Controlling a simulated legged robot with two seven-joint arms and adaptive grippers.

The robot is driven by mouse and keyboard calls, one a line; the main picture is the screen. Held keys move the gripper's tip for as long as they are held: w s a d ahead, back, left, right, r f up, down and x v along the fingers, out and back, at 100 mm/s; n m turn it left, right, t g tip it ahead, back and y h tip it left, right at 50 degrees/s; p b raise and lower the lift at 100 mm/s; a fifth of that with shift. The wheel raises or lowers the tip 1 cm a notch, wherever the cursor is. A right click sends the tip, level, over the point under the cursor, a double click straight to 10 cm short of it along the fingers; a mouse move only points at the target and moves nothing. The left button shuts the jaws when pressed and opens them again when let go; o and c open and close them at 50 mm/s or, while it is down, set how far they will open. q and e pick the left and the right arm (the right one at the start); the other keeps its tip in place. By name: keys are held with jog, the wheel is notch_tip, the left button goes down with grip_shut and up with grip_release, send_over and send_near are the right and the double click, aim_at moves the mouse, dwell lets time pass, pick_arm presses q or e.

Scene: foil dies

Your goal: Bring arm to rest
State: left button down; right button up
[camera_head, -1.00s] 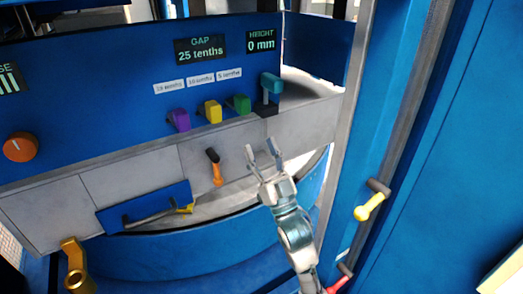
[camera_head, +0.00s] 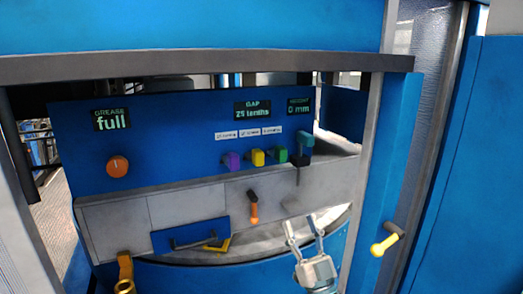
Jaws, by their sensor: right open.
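My right gripper (camera_head: 303,236) is low in the head view, right of centre. Its two fingers point up and are spread apart with nothing between them. It is in front of the grey lower panel, to the right of and below a small orange-handled lever (camera_head: 253,208), and apart from it. Most of my right arm is below the frame. My left gripper is not in view.
The blue control panel (camera_head: 180,140) carries an orange knob (camera_head: 117,166), purple (camera_head: 232,161), yellow (camera_head: 257,157) and green (camera_head: 281,155) switches and a teal lever (camera_head: 305,141). A yellow-handled lever (camera_head: 384,245) sticks out at right. A brass fitting (camera_head: 125,275) is at lower left.

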jog(key=s+d+f+m+g+h, duration=0.1)
jog(key=d+f+g+h, duration=0.15)
jog(key=f, duration=0.95)
jog(key=s+d+f+m+g+h, duration=0.15)
jog(key=f+g, duration=0.25)
jog(key=f, duration=0.8)
jog(key=s+d+f+g+h, duration=0.1)
jog(key=d+f+g+h, duration=0.15)
jog(key=f, duration=0.85)
jog(key=s+d+f+g+h, duration=0.25)
jog(key=s+f+g, duration=0.35)
jog(key=s+f, duration=0.65)
jog(key=s+d+f+g+h, duration=0.1)
jog(key=s+d+f+g, duration=0.35)
jog(key=s+f, duration=0.8)
jog(key=s+a+f+g, duration=0.1)
jog(key=s+f+g, duration=0.15)
jog(key=f, duration=1.05)
jog(key=s+f+g, duration=0.1)
jog(key=s+f, duration=0.3)
jog(key=f, duration=0.9)
jog(key=s+d+f, duration=0.3)
jog(key=s+f, duration=1.1)
jog(key=s, duration=0.2)
jog(key=shift+s+g, duration=0.35)
jog(key=shift+g, duration=0.05)
